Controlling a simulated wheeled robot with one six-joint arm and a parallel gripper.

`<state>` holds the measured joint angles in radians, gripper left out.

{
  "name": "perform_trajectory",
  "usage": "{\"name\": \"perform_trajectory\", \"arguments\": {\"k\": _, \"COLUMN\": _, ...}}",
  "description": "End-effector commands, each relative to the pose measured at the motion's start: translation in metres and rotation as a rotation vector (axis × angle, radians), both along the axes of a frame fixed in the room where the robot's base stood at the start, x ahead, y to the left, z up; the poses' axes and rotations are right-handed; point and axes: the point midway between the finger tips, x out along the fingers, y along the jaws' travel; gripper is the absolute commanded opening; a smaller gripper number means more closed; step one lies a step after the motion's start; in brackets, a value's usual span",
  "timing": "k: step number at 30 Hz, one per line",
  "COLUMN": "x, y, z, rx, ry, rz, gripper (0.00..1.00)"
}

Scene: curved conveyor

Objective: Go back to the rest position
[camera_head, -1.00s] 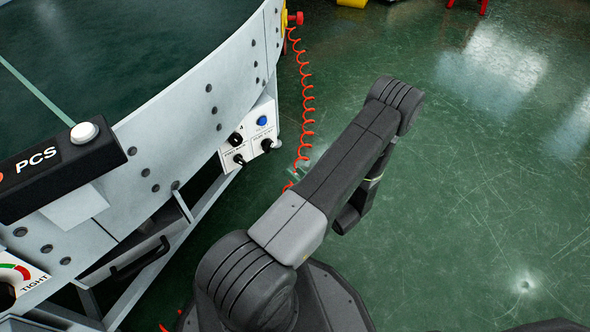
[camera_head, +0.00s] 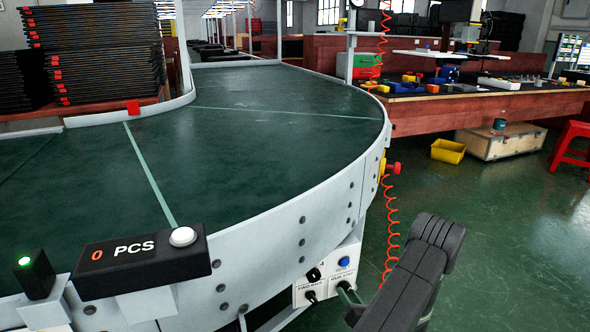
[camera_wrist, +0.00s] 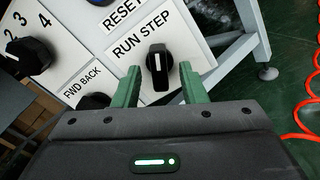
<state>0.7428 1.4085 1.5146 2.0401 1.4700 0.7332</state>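My gripper (camera_wrist: 160,82) shows in the wrist view with its two green fingers apart and nothing held between them. Just beyond the fingertips is the black RUN STEP knob (camera_wrist: 159,66) on the white control panel (camera_wrist: 100,45). I cannot tell whether the fingers touch the panel. In the head view my dark arm reaches from the bottom edge toward the same control panel (camera_head: 328,277) on the conveyor's side. My gripper is mostly hidden there behind the arm.
The curved conveyor (camera_head: 270,140) with its white side wall fills the left and middle. A PCS counter box (camera_head: 135,262) stands at its edge. A red coiled cord (camera_head: 390,235) hangs beside the arm. A yellow bin (camera_head: 448,151) and red stool (camera_head: 572,145) stand farther back; green floor is clear at right.

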Motion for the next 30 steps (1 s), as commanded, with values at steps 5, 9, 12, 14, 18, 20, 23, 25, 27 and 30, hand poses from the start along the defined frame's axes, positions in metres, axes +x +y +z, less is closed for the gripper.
{"name": "perform_trajectory", "arguments": {"k": 5, "x": 0.006, "y": 0.002, "z": 0.001, "rx": -0.004, "ry": -0.003, "rz": -0.002, "gripper": 0.38}}
{"name": "perform_trajectory", "arguments": {"k": 9, "x": 0.005, "y": 0.002, "z": 0.001, "rx": -0.007, "ry": -0.004, "rz": -0.001, "gripper": 0.38}}
{"name": "perform_trajectory", "arguments": {"k": 12, "x": 0.005, "y": 0.002, "z": 0.001, "rx": -0.007, "ry": -0.004, "rz": -0.001, "gripper": 0.38}}
{"name": "perform_trajectory", "arguments": {"k": 14, "x": 0.005, "y": 0.002, "z": 0.001, "rx": -0.006, "ry": -0.003, "rz": -0.001, "gripper": 0.38}}
{"name": "perform_trajectory", "arguments": {"k": 18, "x": -0.002, "y": -0.001, "z": 0.001, "rx": 0.001, "ry": 0.001, "rz": -0.002, "gripper": 0.38}}
{"name": "perform_trajectory", "arguments": {"k": 20, "x": -0.009, "y": -0.004, "z": 0.002, "rx": 0.001, "ry": 0.002, "rz": -0.004, "gripper": 0.38}}
{"name": "perform_trajectory", "arguments": {"k": 23, "x": -0.024, "y": -0.010, "z": 0.003, "rx": 0.002, "ry": 0.001, "rz": -0.005, "gripper": 0.38}}
{"name": "perform_trajectory", "arguments": {"k": 25, "x": -0.037, "y": -0.015, "z": 0.003, "rx": 0.003, "ry": 0.002, "rz": -0.005, "gripper": 0.38}}
{"name": "perform_trajectory", "arguments": {"k": 27, "x": -0.049, "y": -0.019, "z": 0.002, "rx": 0.003, "ry": 0.002, "rz": -0.005, "gripper": 0.38}}
{"name": "perform_trajectory", "arguments": {"k": 30, "x": -0.067, "y": -0.026, "z": 0.002, "rx": 0.003, "ry": 0.001, "rz": -0.007, "gripper": 0.38}}
